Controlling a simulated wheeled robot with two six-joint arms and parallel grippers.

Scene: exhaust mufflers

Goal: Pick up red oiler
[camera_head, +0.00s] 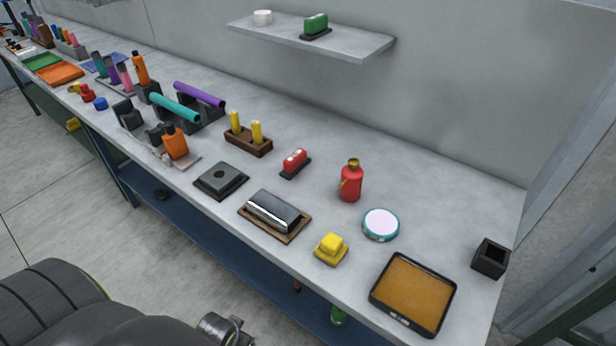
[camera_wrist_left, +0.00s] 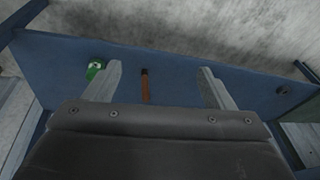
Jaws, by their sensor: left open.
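The red oiler (camera_head: 350,184) is a small red can with a brass-coloured top. It stands upright on the grey workbench (camera_head: 330,135), right of centre in the head view. It does not show in the left wrist view. My left gripper (camera_wrist_left: 160,69) is open and empty in the left wrist view, over the blue lower shelf (camera_wrist_left: 185,80). I cannot see it in the head view. My right gripper is in neither view.
Around the oiler stand a red block (camera_head: 295,161) on a dark base, a round teal-rimmed dish (camera_head: 381,224), a yellow block (camera_head: 331,247) and a black-rimmed tray (camera_head: 374,297). A wall shelf (camera_head: 350,42) hangs behind. The lower shelf holds a green item (camera_wrist_left: 95,68) and brown handle (camera_wrist_left: 145,88).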

